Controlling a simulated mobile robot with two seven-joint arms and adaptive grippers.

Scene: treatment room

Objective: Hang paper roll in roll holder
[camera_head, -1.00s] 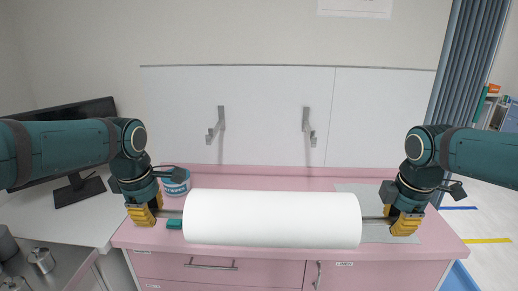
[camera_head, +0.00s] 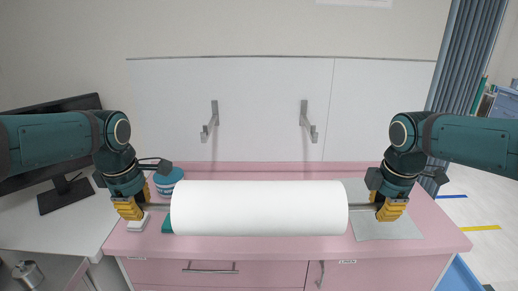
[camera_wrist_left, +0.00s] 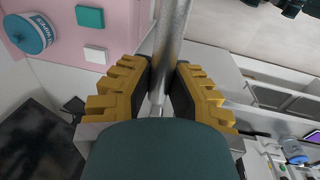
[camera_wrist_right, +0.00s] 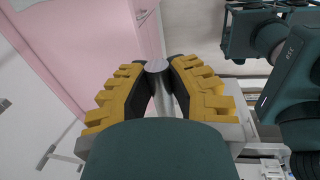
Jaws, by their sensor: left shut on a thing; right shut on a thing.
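A large white paper roll (camera_head: 258,208) hangs level in front of the pink counter, with a metal rod through it. My left gripper (camera_head: 130,208) is shut on the rod's left end. The rod (camera_wrist_left: 168,50) runs between its yellow fingers in the left wrist view. My right gripper (camera_head: 390,208) is shut on the rod's right end, whose round tip shows in the right wrist view (camera_wrist_right: 157,66). The roll holder is two metal wall brackets, a left one (camera_head: 211,120) and a right one (camera_head: 308,121), both empty, on the white panel above and behind the roll.
The pink counter (camera_head: 330,172) lies below the roll. On it stand a blue-and-white wipes tub (camera_head: 168,181), a white box (camera_head: 139,222), a teal box (camera_wrist_left: 90,17) and a grey sheet (camera_head: 390,226). A monitor (camera_head: 60,175) stands at left. Space before the brackets is clear.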

